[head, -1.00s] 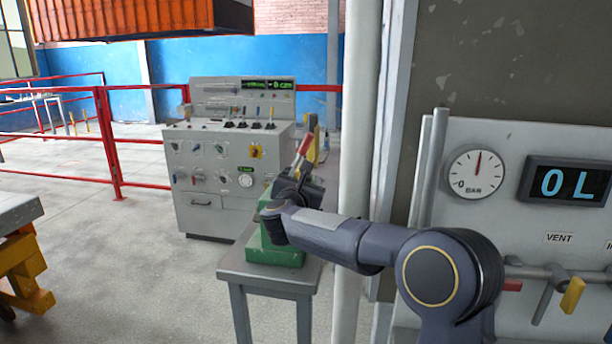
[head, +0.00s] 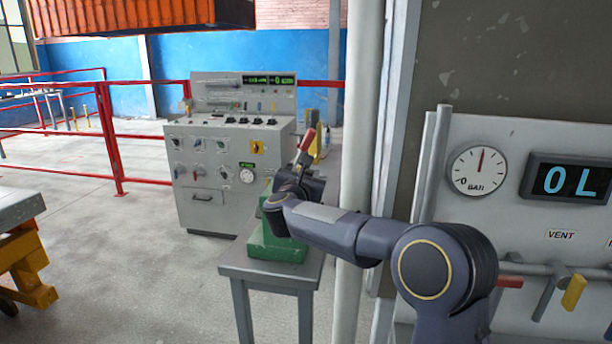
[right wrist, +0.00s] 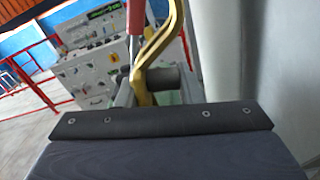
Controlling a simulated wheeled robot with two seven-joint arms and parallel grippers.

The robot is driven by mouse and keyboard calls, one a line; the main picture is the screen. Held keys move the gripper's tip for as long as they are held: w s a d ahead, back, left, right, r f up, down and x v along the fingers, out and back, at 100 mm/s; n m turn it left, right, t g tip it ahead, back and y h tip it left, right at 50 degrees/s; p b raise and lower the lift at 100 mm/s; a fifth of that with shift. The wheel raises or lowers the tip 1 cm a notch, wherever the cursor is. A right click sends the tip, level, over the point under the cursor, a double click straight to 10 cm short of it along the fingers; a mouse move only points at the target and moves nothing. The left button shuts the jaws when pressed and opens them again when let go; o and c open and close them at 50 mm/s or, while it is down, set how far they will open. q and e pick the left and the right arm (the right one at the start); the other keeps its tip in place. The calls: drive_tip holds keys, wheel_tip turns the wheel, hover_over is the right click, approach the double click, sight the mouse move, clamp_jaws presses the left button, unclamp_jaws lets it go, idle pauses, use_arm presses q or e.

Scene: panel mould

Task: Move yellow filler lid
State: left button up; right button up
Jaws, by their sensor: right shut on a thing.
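A green unit (head: 272,246) stands on a small grey table (head: 235,262). A lever with a red grip (head: 306,139) leans up from it. A yellow curved piece, which I take as the yellow filler lid (head: 316,146), shows just right of the red grip. My right gripper (head: 293,180) is over the green unit and hides part of it. In the right wrist view the yellow lid (right wrist: 158,48) runs down to between the fingers, which are shut on it; the red grip (right wrist: 135,18) is behind to its left. My left gripper is not in view.
A grey control console (head: 235,165) stands behind the table. A white post (head: 357,130) rises close to the right of the green unit. A panel with a gauge (head: 478,170) and a yellow-handled valve (head: 573,293) is at the right.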

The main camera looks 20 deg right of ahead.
drive_tip(key=n, duration=0.3)
drive_tip(key=shift+w+a+r, duration=0.2)
drive_tip(key=shift+w, duration=0.05)
drive_tip(key=shift+w+a+r+n, duration=0.15)
drive_tip(key=shift+a+n, duration=0.05)
drive_tip(key=shift+n, duration=0.65)
drive_tip(key=shift+w+a+r+n, duration=0.1)
drive_tip(key=shift+w+a+n, duration=0.05)
drive_tip(key=shift+n, duration=0.7)
drive_tip(key=o, duration=0.6)
drive_tip(key=shift+o, duration=1.2)
drive_tip(key=shift+s+d, duration=0.1)
drive_tip(key=shift+a, duration=0.2)
